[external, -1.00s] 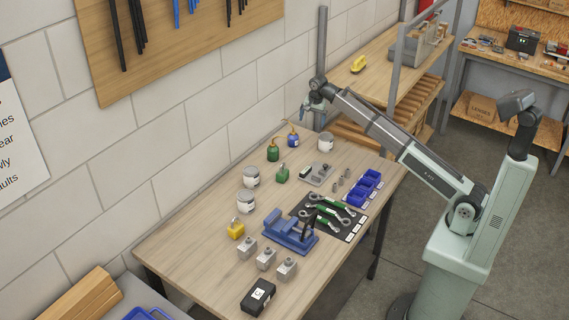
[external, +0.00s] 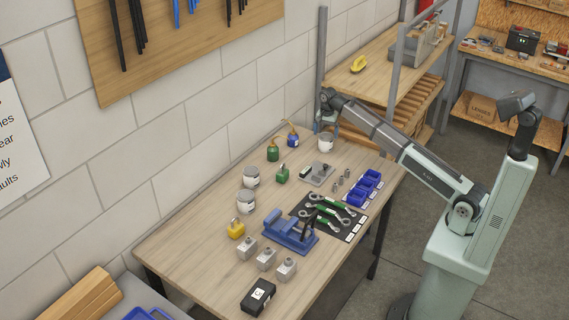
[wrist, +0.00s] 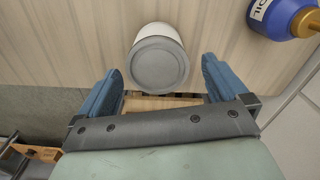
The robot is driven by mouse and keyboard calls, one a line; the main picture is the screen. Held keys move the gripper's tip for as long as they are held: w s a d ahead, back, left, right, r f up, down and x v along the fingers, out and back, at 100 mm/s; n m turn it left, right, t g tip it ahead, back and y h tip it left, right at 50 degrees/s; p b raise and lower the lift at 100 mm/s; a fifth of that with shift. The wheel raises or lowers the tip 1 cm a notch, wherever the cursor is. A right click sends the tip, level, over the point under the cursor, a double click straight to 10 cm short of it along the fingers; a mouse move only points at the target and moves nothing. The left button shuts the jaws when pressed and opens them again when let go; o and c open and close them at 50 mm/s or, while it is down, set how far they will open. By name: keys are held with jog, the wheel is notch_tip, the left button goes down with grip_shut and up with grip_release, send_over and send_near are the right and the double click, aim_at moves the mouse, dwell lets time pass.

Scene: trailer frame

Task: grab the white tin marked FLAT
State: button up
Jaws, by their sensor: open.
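A white tin with a grey lid (external: 326,144) stands at the far end of the workbench; its marking is not readable here. It also shows in the wrist view (wrist: 158,62), lid toward the camera. Two similar white tins, one farther (external: 251,179) and one nearer (external: 246,204), stand along the wall side; I cannot read FLAT on any of them. My gripper (external: 323,124) is just above the far tin. In the wrist view its blue fingers (wrist: 161,80) are spread wide, empty, with the tin ahead between and slightly beyond their tips.
A blue OIL bottle (wrist: 285,16) stands close to the tin, also in the external view (external: 293,140). A grey tray (external: 317,178), blue bins (external: 363,190) and a blue vise (external: 290,236) occupy the bench. An upright post (external: 322,50) is behind the gripper.

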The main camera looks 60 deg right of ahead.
aim_at(326, 136)
jog(key=shift+s+d+f, duration=0.1)
jog(key=shift+s+f, duration=0.05)
jog(key=shift+f, duration=2.55)
jog(key=c, duration=1.2)
